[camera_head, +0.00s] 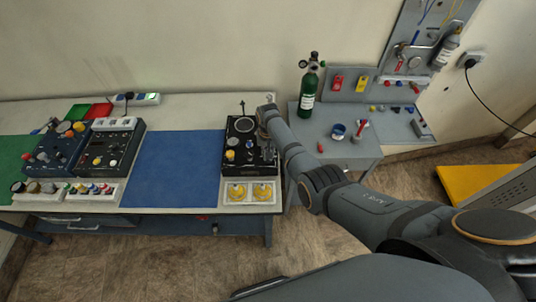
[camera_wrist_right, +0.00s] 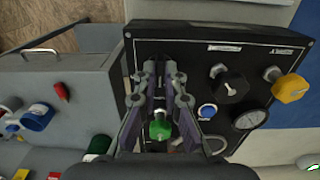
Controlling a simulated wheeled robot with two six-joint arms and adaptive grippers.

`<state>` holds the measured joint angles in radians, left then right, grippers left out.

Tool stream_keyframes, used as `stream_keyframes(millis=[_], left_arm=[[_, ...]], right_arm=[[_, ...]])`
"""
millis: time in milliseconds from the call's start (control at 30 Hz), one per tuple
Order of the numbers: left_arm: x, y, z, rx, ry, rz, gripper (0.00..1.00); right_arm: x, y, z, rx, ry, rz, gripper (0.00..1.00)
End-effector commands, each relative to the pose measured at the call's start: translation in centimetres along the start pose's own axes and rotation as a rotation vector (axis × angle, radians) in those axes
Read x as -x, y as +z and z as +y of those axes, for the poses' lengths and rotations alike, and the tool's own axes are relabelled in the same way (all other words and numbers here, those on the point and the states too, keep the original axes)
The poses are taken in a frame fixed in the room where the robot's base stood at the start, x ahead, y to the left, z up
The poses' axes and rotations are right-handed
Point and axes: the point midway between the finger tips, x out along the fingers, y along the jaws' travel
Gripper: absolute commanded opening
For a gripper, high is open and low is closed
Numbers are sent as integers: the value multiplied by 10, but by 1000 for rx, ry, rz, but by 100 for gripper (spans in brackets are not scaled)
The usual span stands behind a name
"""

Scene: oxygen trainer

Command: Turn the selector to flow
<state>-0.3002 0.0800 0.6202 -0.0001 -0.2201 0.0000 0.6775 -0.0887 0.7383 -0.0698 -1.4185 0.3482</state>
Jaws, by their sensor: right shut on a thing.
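The black trainer panel (camera_head: 238,174) stands at the right end of the bench, and it fills much of the right wrist view (camera_wrist_right: 190,42). My right gripper (camera_head: 266,152) is over the panel's right side. In the right wrist view its two fingers (camera_wrist_right: 160,98) stand close on either side of a green knob (camera_wrist_right: 160,130), and it is shut on it. The fingers partly hide the knob's base. A black knob with white markings (camera_wrist_right: 232,87) and a yellow knob (camera_wrist_right: 290,88) are beside it, apart from the fingers. I cannot read which one is marked flow. My left gripper is not in view.
A round gauge (camera_wrist_right: 250,119) and a blue button (camera_wrist_right: 207,111) sit near the fingers. A green cylinder (camera_head: 309,90) stands on the grey side table (camera_head: 350,150). A blue mat (camera_head: 172,165) left of the panel is clear.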

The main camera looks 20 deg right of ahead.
Motion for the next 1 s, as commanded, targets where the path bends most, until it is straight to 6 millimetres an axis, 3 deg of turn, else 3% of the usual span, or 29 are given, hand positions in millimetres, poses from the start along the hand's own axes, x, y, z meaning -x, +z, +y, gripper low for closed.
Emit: stream_keyframes(millis=[167, 200, 367, 667, 867, 1000], left_arm=[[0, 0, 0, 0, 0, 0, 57], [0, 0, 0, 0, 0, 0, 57], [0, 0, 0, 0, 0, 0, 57], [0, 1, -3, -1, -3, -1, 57], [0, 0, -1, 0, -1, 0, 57], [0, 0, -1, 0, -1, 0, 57]], right_arm=[[0, 0, 0, 1, 0, 1, 0], [0, 0, 0, 1, 0, 1, 12], [0, 0, 0, 1, 0, 1, 32], [2, 0, 0, 2, 0, 1, 32], [29, -1, 0, 2, -2, 4, 32], [66, -1, -1, 2, -3, 6, 32]])
